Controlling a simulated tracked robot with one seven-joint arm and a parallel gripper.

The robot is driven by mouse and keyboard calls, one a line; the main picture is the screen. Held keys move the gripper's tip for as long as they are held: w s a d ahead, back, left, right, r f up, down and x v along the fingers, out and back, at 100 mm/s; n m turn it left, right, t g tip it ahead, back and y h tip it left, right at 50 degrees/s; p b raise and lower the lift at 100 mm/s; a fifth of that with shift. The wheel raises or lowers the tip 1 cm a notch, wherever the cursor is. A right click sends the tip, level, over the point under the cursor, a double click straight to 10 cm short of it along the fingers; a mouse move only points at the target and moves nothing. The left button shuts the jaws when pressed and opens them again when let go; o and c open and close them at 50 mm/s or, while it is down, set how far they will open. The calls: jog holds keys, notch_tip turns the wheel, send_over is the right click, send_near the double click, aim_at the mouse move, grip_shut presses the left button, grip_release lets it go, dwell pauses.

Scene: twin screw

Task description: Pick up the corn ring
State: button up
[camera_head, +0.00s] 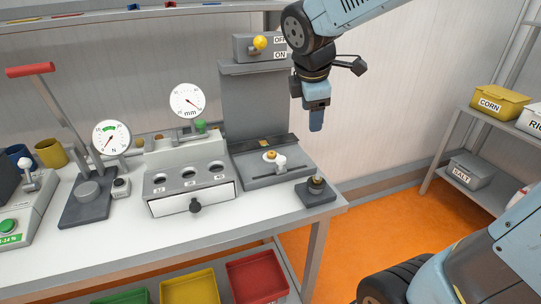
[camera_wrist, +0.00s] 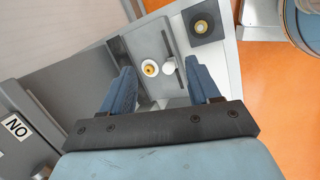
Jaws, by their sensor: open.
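A small yellow-orange ring (camera_wrist: 148,67) sits on the grey bench device beside a white knob (camera_wrist: 169,66); it also shows in the head view (camera_head: 270,155). A second, brass-coloured ring (camera_wrist: 202,25) is on a dark square block (camera_head: 316,193) at the table's right corner. No label shows which one is the corn ring. My gripper (camera_head: 316,120) hangs above and to the right of the device in the head view, fingers pointing down. In the wrist view my gripper (camera_wrist: 160,73) is open and empty, with the yellow-orange ring lying below, between the fingers in the picture.
A tall grey back panel (camera_head: 255,105) with an ON/OFF switch box (camera_head: 260,47) rises behind the device. A gauge block with a drawer (camera_head: 190,185) stands to its left. A yellow CORN box (camera_head: 498,102) is on the right shelf. Space around my gripper is clear.

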jog(key=w+a+f+n, duration=0.3)
jog(key=a+n, duration=0.2)
jog(key=n, duration=0.1)
jog(key=w+a+f+n, duration=0.3)
jog(key=a+n, duration=0.2)
jog(key=a, duration=0.1)
send_near(272, 153)
notch_tip(272, 153, down, 3)
jog(key=shift+w+f+n+h, duration=0.1)
jog(key=shift+n+h, duration=0.2)
jog(key=shift+n, duration=0.1)
jog(key=shift+w+x, duration=0.2)
jog(key=shift+x, duration=1.1)
jog(key=shift+w+x, duration=0.2)
jog(key=shift+x, duration=1.1)
jog(key=c, duration=0.9)
